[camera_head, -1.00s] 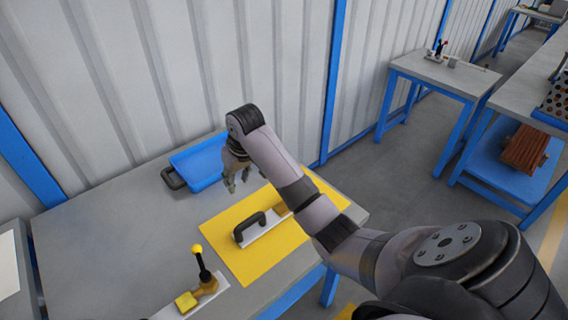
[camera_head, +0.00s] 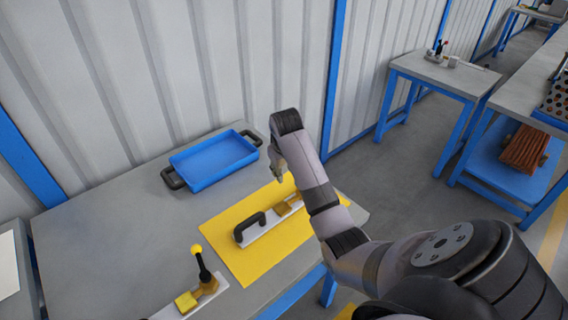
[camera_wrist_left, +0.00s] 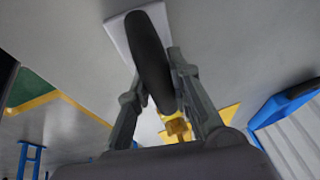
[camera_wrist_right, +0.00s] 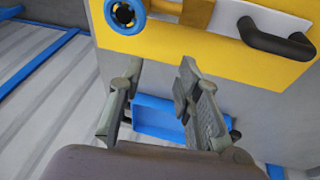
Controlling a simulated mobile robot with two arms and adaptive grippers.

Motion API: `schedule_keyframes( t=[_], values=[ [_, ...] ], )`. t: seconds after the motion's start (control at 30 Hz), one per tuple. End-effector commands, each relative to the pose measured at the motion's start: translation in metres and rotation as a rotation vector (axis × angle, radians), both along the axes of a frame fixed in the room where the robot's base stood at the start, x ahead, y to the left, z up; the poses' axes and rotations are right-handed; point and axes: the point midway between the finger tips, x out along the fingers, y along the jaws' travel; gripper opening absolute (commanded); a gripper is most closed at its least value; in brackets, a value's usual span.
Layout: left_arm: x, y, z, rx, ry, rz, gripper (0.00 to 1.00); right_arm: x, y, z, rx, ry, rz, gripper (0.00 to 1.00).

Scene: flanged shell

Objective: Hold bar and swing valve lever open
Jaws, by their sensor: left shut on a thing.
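A white plate (camera_head: 215,298) at the lower left of the head view carries a brass valve (camera_head: 207,285), a yellow block (camera_head: 186,302) and an upright black lever (camera_head: 203,268) with a yellow knob. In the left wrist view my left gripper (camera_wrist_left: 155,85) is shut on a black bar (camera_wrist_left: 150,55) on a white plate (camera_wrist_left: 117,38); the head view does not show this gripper. My right gripper (camera_head: 279,176) hangs over the far end of the yellow mat. In its wrist view it (camera_wrist_right: 158,95) is open and empty.
The yellow mat (camera_head: 250,265) carries another white plate with a black handle (camera_head: 249,228) and brass part. A blue tray (camera_head: 213,160) stands against the wall. The grey table between tray and lever is clear.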

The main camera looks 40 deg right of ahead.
Motion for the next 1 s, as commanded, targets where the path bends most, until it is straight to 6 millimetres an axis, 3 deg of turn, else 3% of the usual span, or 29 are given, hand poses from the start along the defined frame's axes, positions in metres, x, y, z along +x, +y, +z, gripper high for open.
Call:
schedule_keyframes(
  t=[0.2,0.47,0.57,0.67,0.8,0.9,1.0],
  values=[
    [0.000,0.001,0.000,0.001,-0.001,0.001,0.00,0.000,0.000,0.000,0.000,0.001,0.000,0.31],
    [0.001,0.001,0.000,0.001,-0.001,0.001,0.00,0.001,0.002,0.000,0.002,0.001,0.005,0.13],
    [0.001,0.001,0.000,0.001,-0.001,0.001,0.00,0.007,0.018,0.002,0.013,0.000,0.065,0.07],
    [0.000,0.000,0.000,0.001,-0.001,0.001,0.00,0.021,0.063,0.006,0.040,0.000,0.234,0.00],
    [0.000,0.000,0.000,0.000,-0.001,0.000,0.00,0.033,0.162,0.016,0.094,0.006,0.611,0.00],
    [0.000,0.000,0.000,0.000,-0.001,0.000,0.00,0.027,0.232,0.023,0.129,0.015,0.895,0.00],
    [0.000,0.000,0.000,0.000,-0.001,0.000,0.00,0.013,0.289,0.028,0.159,0.024,1.142,0.00]
  ],
)
